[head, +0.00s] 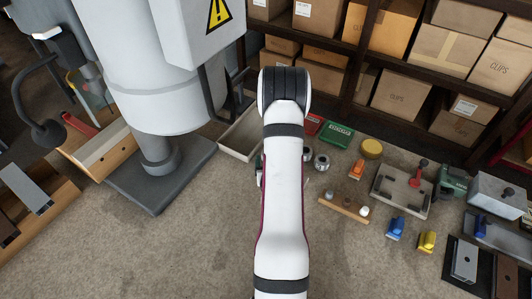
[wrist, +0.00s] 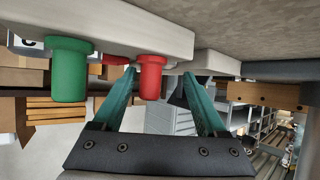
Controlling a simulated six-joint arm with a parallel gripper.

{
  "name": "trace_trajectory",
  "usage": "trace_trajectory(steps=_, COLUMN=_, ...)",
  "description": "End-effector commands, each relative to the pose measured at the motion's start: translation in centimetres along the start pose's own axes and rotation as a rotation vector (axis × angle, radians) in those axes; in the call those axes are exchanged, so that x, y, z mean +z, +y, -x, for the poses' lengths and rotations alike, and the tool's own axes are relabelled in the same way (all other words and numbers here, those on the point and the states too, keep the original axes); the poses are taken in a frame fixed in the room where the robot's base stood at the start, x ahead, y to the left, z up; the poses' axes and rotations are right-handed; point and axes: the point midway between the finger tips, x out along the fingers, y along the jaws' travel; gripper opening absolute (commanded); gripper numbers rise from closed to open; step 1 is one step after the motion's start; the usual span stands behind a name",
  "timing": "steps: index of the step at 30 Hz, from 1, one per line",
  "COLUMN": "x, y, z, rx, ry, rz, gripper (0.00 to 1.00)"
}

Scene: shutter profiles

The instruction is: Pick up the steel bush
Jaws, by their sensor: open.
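In the head view, two small round steel pieces with dark centres, one (head: 307,154) and another (head: 321,161), stand on the bench just right of my arm. Either could be the steel bush; they are too small to tell apart. In the wrist view my gripper (wrist: 158,76) has its teal fingers spread. A red capped peg or button (wrist: 152,78) shows beyond and between them, and a green one (wrist: 69,72) to the left. No steel bush is recognisable in the wrist view.
Right of the steel pieces are a wooden strip (head: 341,209), an orange piece (head: 357,169), a yellow round piece (head: 371,149) and a grey fixture (head: 387,188). A green box (head: 337,134) lies behind. A pale tray (head: 240,137) is left.

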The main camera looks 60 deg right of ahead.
Motion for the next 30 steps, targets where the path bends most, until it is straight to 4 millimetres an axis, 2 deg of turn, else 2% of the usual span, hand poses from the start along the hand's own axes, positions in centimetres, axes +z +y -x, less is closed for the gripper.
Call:
trace_trajectory(steps=3, x=0.0, y=-0.1, z=-2.6, rx=-0.002, ry=0.002, rz=0.0, gripper=0.75)
trace_trajectory(steps=6, x=-0.1, y=-0.1, z=-4.2, rx=-0.002, ry=0.001, rz=0.001, gripper=0.75)
trace_trajectory(steps=14, x=-0.1, y=-0.1, z=-4.6, rx=-0.002, ry=0.0, rz=0.0, gripper=0.73)
trace_trajectory(steps=26, x=-0.1, y=-0.1, z=-4.6, rx=-0.002, ry=0.0, rz=0.0, gripper=0.01)
trace_trajectory(steps=30, x=-0.1, y=-0.1, z=-4.6, rx=-0.002, ry=0.001, rz=0.001, gripper=0.0)
